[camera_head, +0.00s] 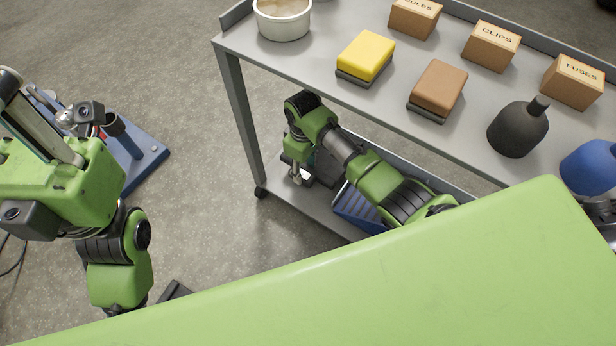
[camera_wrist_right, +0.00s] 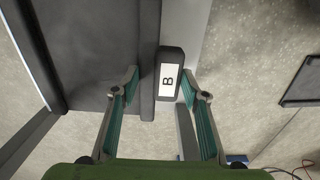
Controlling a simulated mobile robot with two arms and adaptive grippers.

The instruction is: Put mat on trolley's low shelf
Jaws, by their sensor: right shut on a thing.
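The trolley (camera_head: 228,42) stands at the back, with a low shelf (camera_head: 285,205) under its top. My right gripper (camera_head: 298,170) reaches in above the low shelf. The right wrist view shows its two fingers (camera_wrist_right: 160,95) closed around a dark thing with a white label "B" (camera_wrist_right: 168,75). I cannot tell for sure whether this is the mat; a dark grey panel (camera_wrist_right: 95,50) lies beside it. In the head view the held thing is mostly hidden by my arm.
A blue ribbed thing (camera_head: 358,207) is on the low shelf beside my right arm. The trolley top holds a bowl (camera_head: 283,18), yellow and brown blocks, boxes (camera_head: 490,45) and a black bottle (camera_head: 518,130). A blue stand (camera_head: 145,155) is at the left. Bare floor lies between.

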